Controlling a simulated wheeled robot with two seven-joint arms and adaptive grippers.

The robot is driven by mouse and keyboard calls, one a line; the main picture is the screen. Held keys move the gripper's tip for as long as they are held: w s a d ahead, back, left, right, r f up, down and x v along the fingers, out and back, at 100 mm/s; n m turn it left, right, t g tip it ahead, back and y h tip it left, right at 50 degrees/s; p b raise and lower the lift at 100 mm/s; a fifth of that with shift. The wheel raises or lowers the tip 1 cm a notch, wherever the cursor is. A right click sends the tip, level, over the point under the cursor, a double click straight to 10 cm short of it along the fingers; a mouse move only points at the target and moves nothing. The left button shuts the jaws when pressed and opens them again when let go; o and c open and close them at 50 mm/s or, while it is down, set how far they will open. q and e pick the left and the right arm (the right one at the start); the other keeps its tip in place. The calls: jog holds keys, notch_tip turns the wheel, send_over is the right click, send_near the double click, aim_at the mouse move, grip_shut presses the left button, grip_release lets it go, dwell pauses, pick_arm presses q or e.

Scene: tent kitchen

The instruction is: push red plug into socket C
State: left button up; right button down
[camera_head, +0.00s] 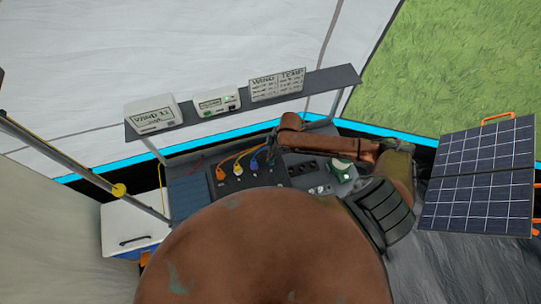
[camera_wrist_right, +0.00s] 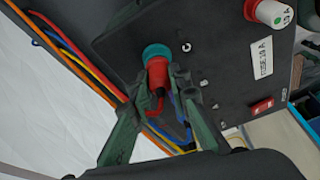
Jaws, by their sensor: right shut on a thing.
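In the right wrist view a red plug (camera_wrist_right: 158,74) stands at a teal ring socket (camera_wrist_right: 157,52) beside the letter C on the dark panel (camera_wrist_right: 222,50). The plug's front end meets the ring; how deep it sits I cannot tell. My right gripper (camera_wrist_right: 161,84) is shut on the red plug, with a green finger on each side. In the head view my right gripper (camera_head: 274,148) is at the right end of the dark panel (camera_head: 232,187), and the red plug cannot be made out there. My left gripper is not in view.
A shelf (camera_head: 240,99) with devices stands behind. A solar panel (camera_head: 481,175) is at the right.

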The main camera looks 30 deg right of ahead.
jog(key=c, duration=1.7)
grip_release()
jog(key=shift+c, duration=0.2)
jog(key=shift+f, duration=0.1)
jog(key=v, duration=1.2)
jog(key=shift+d, duration=0.1)
